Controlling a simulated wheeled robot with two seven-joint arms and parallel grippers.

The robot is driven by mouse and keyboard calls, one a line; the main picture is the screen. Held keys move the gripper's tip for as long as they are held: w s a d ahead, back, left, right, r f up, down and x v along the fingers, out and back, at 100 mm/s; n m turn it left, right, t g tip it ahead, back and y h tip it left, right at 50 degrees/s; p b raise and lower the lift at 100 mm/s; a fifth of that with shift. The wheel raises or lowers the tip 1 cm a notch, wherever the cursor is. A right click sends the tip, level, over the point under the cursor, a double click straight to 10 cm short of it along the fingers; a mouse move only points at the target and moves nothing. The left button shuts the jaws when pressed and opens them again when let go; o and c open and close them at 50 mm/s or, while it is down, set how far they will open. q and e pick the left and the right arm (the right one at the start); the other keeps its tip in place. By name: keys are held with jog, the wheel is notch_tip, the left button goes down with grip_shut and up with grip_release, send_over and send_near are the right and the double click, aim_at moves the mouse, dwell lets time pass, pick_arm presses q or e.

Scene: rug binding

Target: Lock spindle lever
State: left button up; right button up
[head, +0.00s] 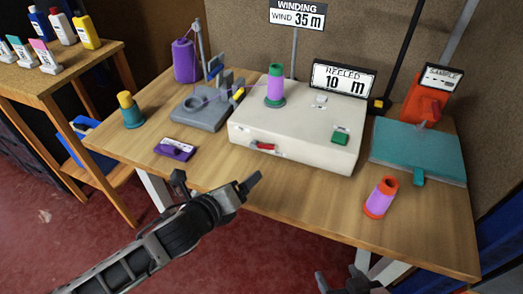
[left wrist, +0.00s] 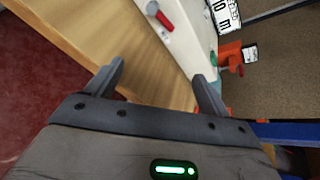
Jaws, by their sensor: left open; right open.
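The spindle lever (head: 264,146) has a red handle and lies roughly level on the front face of the cream winding machine (head: 310,150). It also shows at the top of the left wrist view (left wrist: 160,16). A spool of purple thread (head: 275,88) stands upright on the machine's green spindle. My left gripper (head: 216,182) is open and empty at the table's front edge, in front of and below the lever. In the left wrist view its fingers (left wrist: 158,72) are spread, apart from the lever. My right gripper (head: 340,278) is open at the bottom edge, partly cut off.
The machine has a green button (head: 340,136); its display (head: 342,79) reads 10 m, and the sign (head: 297,14) reads 35 m. An orange-purple spool (head: 381,197), teal board (head: 418,150), purple tag (head: 175,149) and thread guide (head: 203,108) surround it. The front table strip is mostly clear.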

pick_arm(q)
jog(key=w+r+m, duration=0.1)
jog(key=w+m, duration=0.1)
jog(key=m, duration=0.3)
jog(key=m+b, duration=0.1)
jog(key=b, duration=0.1)
send_near(265, 147)
jog(key=shift+t, duration=0.3)
jog(key=x, duration=0.8)
jog(key=shift+w+d+f, duration=0.15)
jog(key=shift+w+f, duration=0.1)
jog(key=shift+f, duration=0.1)
jog(key=c, duration=1)
